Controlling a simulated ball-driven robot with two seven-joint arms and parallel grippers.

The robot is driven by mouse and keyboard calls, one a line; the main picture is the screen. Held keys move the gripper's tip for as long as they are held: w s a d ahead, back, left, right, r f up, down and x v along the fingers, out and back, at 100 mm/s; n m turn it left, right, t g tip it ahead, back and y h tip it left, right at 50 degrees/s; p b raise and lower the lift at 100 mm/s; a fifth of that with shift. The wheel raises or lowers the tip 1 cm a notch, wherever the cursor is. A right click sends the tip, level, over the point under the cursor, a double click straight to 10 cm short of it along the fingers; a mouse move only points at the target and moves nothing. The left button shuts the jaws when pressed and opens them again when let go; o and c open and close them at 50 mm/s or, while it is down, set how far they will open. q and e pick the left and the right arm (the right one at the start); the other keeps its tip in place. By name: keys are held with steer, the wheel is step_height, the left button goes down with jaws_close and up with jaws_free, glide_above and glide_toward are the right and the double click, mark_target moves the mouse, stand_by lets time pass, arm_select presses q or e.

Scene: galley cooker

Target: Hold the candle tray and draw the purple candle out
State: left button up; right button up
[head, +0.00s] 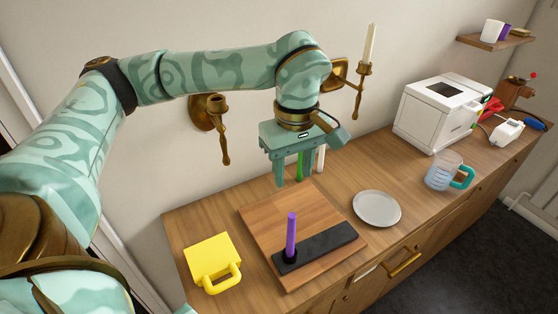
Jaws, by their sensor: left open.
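The purple candle (291,234) stands upright at the left end of the dark candle tray (327,244). The tray lies on a wooden board (262,216) on the counter. My left gripper (296,176) is open, pointing down above the back of the board, behind the candle and tray and apart from both. Green and white upright things (320,158) show just behind its fingers, partly hidden by it. My right gripper does not show.
Further right are a measuring jug (443,172) and a white appliance (437,112). Brass sconces (209,113) jut from the wall behind.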

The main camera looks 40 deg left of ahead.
arm_select(q)
steer(key=b, duration=0.1)
glide_above(292, 215)
step_height(292, 215, down, 6)
steer(key=shift+r, duration=0.1)
step_height(292, 215, down, 10)
steer(key=shift+f+b, duration=0.15)
steer(key=shift+b, duration=0.8)
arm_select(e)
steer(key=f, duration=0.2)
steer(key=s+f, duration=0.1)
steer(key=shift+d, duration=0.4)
arm_select(q)
steer(key=shift+c, duration=0.2)
